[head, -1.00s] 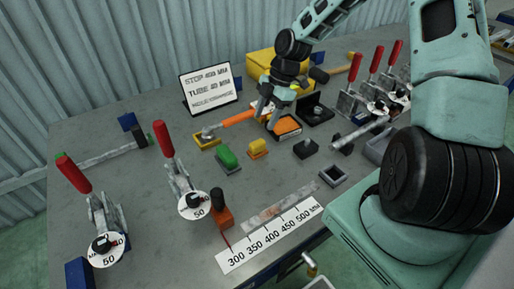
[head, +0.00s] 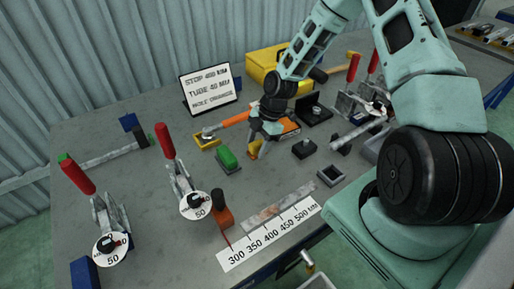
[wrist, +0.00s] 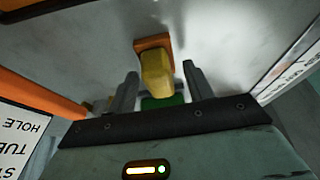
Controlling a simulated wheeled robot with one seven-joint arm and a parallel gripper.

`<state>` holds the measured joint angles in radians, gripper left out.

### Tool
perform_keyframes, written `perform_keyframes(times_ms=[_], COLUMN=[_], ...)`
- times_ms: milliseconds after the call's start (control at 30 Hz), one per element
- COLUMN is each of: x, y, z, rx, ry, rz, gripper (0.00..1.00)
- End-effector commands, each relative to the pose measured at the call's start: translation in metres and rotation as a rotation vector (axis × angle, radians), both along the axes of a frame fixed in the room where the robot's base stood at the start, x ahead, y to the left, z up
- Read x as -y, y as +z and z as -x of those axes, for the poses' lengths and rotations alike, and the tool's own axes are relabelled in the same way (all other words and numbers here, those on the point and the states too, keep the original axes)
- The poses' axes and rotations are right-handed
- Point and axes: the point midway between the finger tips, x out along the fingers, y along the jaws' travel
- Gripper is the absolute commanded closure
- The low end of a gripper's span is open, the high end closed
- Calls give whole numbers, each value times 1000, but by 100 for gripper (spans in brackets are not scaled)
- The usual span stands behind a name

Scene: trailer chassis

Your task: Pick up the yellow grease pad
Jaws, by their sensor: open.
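The yellow grease pad (head: 254,149) is a small yellow block on an orange base on the grey table, partly hidden by my gripper in the head view. In the wrist view the yellow pad (wrist: 157,73) stands ahead of and between the fingers, with its orange base (wrist: 153,44) beyond it. My gripper (head: 260,138) is just above and beside the pad. In the wrist view my gripper (wrist: 158,84) has its two fingers apart, with nothing clamped between them. Whether a finger touches the pad cannot be told.
A green pad (head: 227,159) sits close to the left of the yellow one. A black block (head: 304,149) stands to the right. An orange-handled tool (head: 234,120) lies behind. A sign (head: 209,87) and a yellow box (head: 262,67) stand further back. Red-handled clamps (head: 183,183) stand left.

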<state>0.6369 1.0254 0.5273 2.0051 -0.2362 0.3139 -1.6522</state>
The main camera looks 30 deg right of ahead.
Motion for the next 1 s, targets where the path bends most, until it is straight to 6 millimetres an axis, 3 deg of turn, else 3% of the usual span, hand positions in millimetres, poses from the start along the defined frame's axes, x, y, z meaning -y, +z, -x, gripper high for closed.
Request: perform_keyframes(times_ms=[67, 200, 267, 633, 1000], x=[0, 0, 0, 1, 1], y=[0, 0, 0, 8, 76], z=[0, 0, 0, -1, -1], rx=[0, 0, 0, 2, 3], ry=[0, 0, 0, 0, -1], rz=[0, 0, 0, 0, 2], gripper=[48, 87, 100, 100, 100])
